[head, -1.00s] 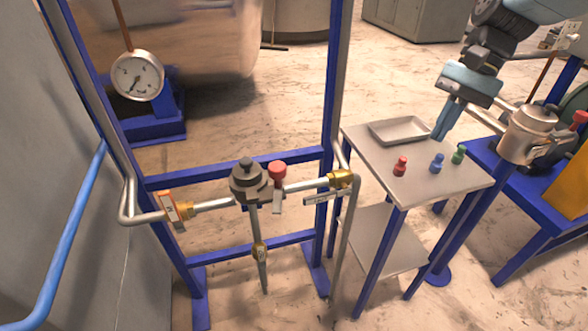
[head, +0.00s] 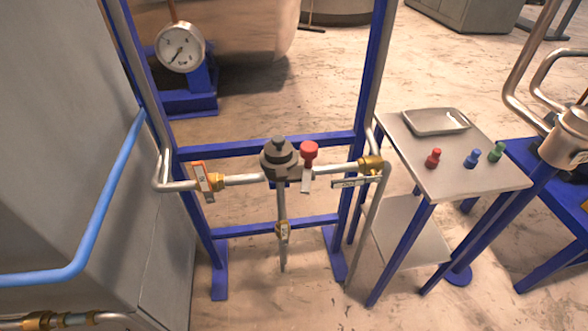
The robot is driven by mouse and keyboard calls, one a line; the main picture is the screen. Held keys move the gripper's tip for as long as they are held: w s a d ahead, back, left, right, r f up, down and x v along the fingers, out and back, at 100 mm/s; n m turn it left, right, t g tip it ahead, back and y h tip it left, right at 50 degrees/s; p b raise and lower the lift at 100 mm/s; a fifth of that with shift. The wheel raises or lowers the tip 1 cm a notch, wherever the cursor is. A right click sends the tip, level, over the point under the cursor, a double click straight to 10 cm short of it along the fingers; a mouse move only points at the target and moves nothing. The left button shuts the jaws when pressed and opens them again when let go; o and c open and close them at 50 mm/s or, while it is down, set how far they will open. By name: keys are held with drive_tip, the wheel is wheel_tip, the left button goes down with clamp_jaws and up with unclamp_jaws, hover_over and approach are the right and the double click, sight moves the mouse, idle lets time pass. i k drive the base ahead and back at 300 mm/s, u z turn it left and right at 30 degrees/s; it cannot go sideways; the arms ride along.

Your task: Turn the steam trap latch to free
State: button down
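The steam trap (head: 279,160) is a dark grey round body with a small cap, set in the pipe run across the blue frame. Just right of it is a red knob (head: 309,151) with a pale tag or plate hanging below. I cannot tell for certain which part is the latch, or its setting. A brass fitting with an orange-edged white lever or tag (head: 204,179) is left of the trap. Another brass fitting (head: 370,166) with a pale lever or tag is right of it. My gripper is not in view.
A blue frame (head: 364,120) surrounds the pipes. A small table (head: 455,180) at right bears a metal tray (head: 437,122) and red, blue and green knob-shaped pieces. A pressure gauge (head: 180,47) stands behind. A grey cabinet (head: 60,150) and blue pipe (head: 105,185) border the left.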

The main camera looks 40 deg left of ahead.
sight(307, 149)
drive_tip(key=z, duration=0.05)
drive_tip(key=i, duration=0.25)
drive_tip(key=u, duration=1.1)
